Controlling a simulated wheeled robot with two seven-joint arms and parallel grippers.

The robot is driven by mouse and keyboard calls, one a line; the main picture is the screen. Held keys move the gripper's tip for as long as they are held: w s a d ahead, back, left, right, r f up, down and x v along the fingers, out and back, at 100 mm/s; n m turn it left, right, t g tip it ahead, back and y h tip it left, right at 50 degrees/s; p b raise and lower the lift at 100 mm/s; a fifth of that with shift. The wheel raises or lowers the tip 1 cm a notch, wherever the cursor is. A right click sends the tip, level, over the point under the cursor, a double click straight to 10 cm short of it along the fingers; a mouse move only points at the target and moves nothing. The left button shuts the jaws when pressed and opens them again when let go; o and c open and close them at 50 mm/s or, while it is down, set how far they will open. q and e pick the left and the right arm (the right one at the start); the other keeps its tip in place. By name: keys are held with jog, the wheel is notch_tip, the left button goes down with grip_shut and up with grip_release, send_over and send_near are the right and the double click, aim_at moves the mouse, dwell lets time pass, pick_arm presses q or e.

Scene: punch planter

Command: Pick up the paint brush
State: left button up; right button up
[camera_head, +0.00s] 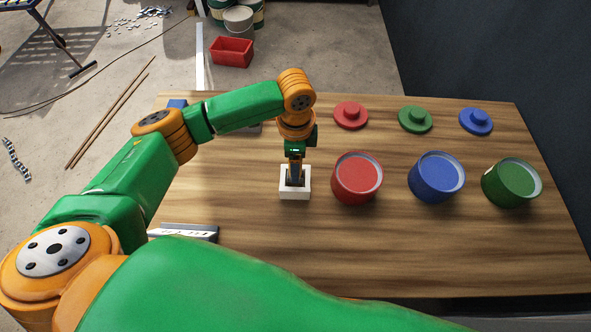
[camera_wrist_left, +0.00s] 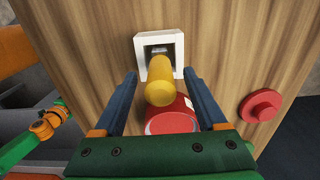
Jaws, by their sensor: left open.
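The paint brush, with a yellow handle (camera_wrist_left: 160,82), stands in a white square holder (camera_wrist_left: 140,48) and points toward the left wrist camera. In the head view, the white holder (camera_head: 294,195) sits on the wooden table, and the brush is mostly hidden by my gripper. My left gripper (camera_head: 295,172) is directly above the holder, pointing down. In the left wrist view, its two blue fingers (camera_wrist_left: 161,76) are open on either side of the yellow handle, with gaps on both sides. My right gripper is not in view.
A red can (camera_head: 357,180) stands close to the right of the holder, then a blue can (camera_head: 436,178) and a green can (camera_head: 510,184). Red (camera_head: 350,115), green (camera_head: 415,119) and blue (camera_head: 475,121) lids lie behind them. The table front is mostly clear.

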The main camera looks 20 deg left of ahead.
pick_arm(q)
notch_tip(320, 180, down, 2)
jog(key=shift+f, duration=0.2)
grip_shut()
jog(key=shift+r, duration=0.15)
notch_tip(320, 180, up, 10)
jog(key=shift+f+b, duration=0.1)
jog(key=shift+b, duration=0.2)
